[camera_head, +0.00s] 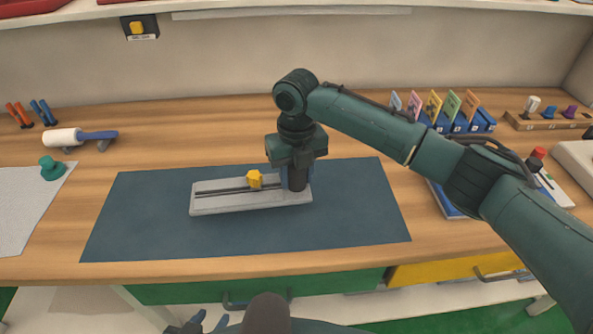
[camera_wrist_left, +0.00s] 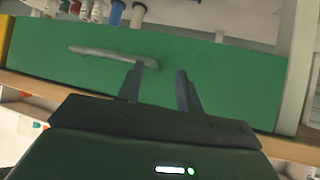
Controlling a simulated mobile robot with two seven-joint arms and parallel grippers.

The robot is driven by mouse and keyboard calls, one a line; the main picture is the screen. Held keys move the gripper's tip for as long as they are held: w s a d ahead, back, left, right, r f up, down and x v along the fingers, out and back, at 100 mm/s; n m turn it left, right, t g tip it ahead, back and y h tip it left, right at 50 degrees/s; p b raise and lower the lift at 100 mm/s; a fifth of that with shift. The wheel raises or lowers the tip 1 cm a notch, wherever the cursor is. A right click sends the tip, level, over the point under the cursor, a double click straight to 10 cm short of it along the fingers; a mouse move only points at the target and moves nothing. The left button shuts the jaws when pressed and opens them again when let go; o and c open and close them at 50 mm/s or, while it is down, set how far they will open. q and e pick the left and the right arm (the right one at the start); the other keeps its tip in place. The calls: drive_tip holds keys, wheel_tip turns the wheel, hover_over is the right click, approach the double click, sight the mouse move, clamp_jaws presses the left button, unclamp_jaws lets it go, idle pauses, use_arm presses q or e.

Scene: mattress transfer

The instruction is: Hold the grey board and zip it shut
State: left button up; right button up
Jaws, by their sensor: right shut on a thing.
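The grey board (camera_head: 225,203) lies on the dark blue mat, with a dark zip track running along it. The yellow zip pull (camera_head: 255,180) stands on the track, right of the board's middle. My right gripper (camera_head: 296,185) is over the board's right end and shut on the board; its fingertips are largely hidden by the wrist. My left gripper (camera_head: 200,322) is low at the bottom edge, in front of the table and away from the board. In the left wrist view its two fingers (camera_wrist_left: 160,88) are apart with nothing between them.
The blue mat (camera_head: 140,225) is bare around the board. A lint roller (camera_head: 80,137) and a green knob (camera_head: 50,167) are at left; a card rack (camera_head: 460,123) is at right. The green drawer front (camera_wrist_left: 70,65) with its handle faces my left gripper.

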sight(296, 191)
drive_tip(key=shift+f+b, duration=1.1)
drive_tip(key=shift+f, duration=1.65)
